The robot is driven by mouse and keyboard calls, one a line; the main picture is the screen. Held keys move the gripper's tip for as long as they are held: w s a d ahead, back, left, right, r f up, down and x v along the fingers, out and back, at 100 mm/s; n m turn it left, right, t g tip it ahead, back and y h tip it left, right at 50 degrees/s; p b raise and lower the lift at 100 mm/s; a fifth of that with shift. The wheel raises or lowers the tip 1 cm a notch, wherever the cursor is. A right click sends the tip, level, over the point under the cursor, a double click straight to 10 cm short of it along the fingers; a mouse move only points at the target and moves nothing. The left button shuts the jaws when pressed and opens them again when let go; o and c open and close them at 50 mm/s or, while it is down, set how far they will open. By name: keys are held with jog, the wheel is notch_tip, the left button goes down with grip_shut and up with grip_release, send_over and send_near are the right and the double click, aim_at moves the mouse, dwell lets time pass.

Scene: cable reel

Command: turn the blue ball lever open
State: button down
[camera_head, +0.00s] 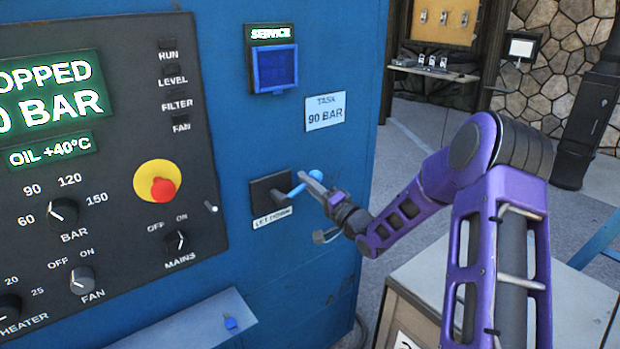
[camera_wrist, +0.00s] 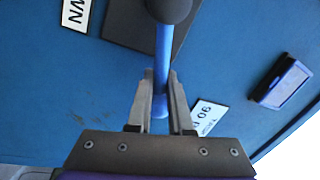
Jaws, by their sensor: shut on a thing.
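The blue ball lever (camera_head: 297,190) sits on a black plate (camera_head: 264,194) on the blue cabinet, above a "LET DOWN" label (camera_head: 272,217). In the head view the lever points right and slightly up, toward my gripper (camera_head: 318,186). In the wrist view the lever's blue rod (camera_wrist: 162,58) runs from a dark round hub (camera_wrist: 169,8) down between my fingers. My gripper (camera_wrist: 161,92) is shut on the lever near its end, with a finger on each side. The blue end shows just between the fingers.
A dark control panel (camera_head: 120,215) with knobs and a red stop button (camera_head: 163,189) is to the left. A "TASK 90 BAR" sign (camera_head: 325,111) and blue service box (camera_head: 273,68) are above. A small shelf (camera_head: 195,322) juts out below. A pale cabinet (camera_head: 415,285) stands under my arm.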

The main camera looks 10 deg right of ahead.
jog(key=shift+w+d+f+m+t+h, duration=0.15)
jog(key=shift+f+m+h, duration=0.2)
jog(key=shift+m, duration=0.4)
jog(key=shift+d+f+m+t+h, duration=0.15)
jog(key=shift+f+m, duration=0.25)
jog(key=shift+m, duration=0.4)
jog(key=shift+w+d+f+m+t+h, duration=0.1)
jog(key=shift+f+m+t+h, duration=0.1)
jog(key=shift+f+m, duration=0.4)
jog(key=shift+r+m, duration=0.1)
jog(key=shift+m, duration=0.15)
jog(key=c, duration=0.8)
grip_release()
jog(key=shift+c, duration=0.2)
jog(key=shift+s, duration=0.1)
jog(key=b+v, duration=0.1)
jog(key=v, duration=1.6)
jog(key=shift+d, duration=0.2)
